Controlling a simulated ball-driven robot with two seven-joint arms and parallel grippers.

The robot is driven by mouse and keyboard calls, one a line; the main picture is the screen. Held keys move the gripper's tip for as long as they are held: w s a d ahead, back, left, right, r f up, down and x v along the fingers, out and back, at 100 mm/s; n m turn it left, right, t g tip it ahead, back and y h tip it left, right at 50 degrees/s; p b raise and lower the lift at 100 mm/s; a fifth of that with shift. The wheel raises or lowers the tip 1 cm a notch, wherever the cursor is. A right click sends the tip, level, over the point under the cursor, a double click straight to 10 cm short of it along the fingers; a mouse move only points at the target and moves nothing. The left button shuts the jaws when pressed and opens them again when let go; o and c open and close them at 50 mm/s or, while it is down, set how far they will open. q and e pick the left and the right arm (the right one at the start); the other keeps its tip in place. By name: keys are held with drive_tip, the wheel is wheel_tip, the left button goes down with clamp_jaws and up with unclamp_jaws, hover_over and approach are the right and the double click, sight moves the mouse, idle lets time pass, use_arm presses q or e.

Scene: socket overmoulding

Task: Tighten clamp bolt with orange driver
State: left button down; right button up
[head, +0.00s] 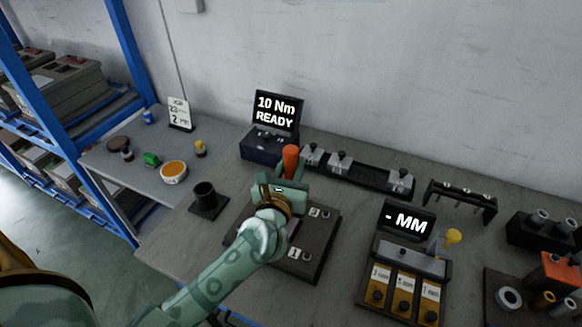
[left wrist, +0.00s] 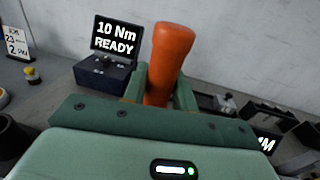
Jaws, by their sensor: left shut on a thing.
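The orange driver (head: 291,160) stands upright in my left gripper (head: 285,184), which is shut on it. In the left wrist view the driver (left wrist: 167,62) rises between the two green fingers (left wrist: 160,90) and leans slightly right. My left gripper is over the dark plate (head: 325,238) with numbered labels 1 and 3. The driver's lower end and the clamp bolt are hidden behind my gripper and hand. A dark blue box with a screen (head: 276,115) reads "10 Nm READY". My right gripper is not in view.
A rail with several metal clamps (head: 360,172) lies behind the plate. A gauge box (head: 405,262) with a "- MM" screen stands right. A black cup (head: 205,193) is left of the plate. A dark rack (head: 460,198) and orange block (head: 560,272) are farther right.

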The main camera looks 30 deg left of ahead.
sight(289, 160)
use_arm(q)
drive_tip(key=shift+f+b, duration=0.35)
drive_tip(key=shift+f, duration=0.35)
idle(1.2)
drive_tip(key=shift+r, duration=0.1)
drive_tip(key=shift+r+p, duration=2.5)
drive_tip(key=shift+r, duration=0.2)
